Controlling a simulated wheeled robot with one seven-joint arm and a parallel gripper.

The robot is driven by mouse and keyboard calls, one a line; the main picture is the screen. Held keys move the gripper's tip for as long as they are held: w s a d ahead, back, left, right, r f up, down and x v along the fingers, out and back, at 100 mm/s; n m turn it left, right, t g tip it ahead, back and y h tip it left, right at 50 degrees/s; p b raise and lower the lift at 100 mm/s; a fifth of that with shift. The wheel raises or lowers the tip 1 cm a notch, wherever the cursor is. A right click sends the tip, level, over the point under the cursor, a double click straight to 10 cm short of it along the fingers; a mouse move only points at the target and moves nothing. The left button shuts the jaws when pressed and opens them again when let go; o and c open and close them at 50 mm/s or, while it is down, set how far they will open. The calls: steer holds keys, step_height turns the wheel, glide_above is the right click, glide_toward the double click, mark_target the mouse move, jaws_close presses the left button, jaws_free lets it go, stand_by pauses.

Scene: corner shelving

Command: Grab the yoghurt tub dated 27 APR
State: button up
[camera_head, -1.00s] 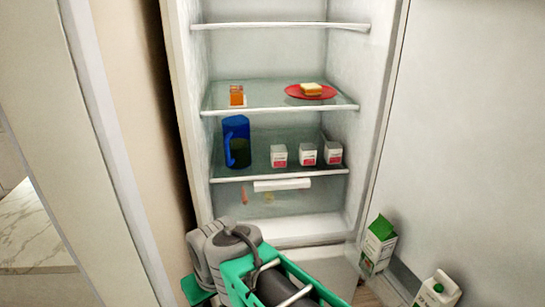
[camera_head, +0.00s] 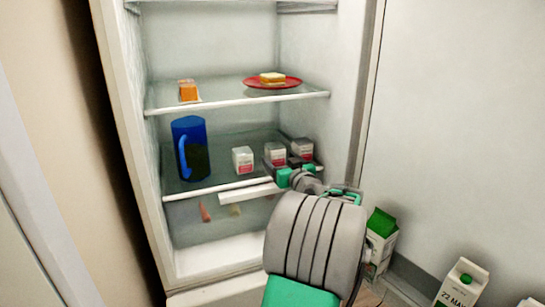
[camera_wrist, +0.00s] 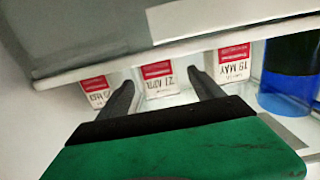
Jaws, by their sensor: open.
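Three white tubs with red labels stand in a row on the lower glass shelf. The wrist view shows them upside down. There the middle tub (camera_wrist: 160,76) reads what looks like 27 APR, though the day is not sharp. The tub on its right (camera_wrist: 233,64) reads 19 MAY, and the date on the left tub (camera_wrist: 95,90) is partly hidden and unclear. In the head view the middle tub (camera_head: 275,150) is behind my gripper (camera_head: 284,163). My gripper (camera_wrist: 162,80) is open and empty, its fingertips on either side of the middle tub in the picture; contact cannot be told.
A blue pitcher (camera_head: 188,140) stands left of the tubs. The shelf above holds an orange item (camera_head: 188,91) and a red plate (camera_head: 262,84) with a sandwich. Cartons (camera_head: 379,243) stand in the door at right. The fridge's left wall (camera_head: 120,110) bounds the space.

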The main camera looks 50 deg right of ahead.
mark_target(279, 156)
steer(key=x, duration=0.5)
steer(key=shift+r+p, duration=0.2)
steer(key=shift+p, duration=0.2)
steer(key=c, duration=1.5)
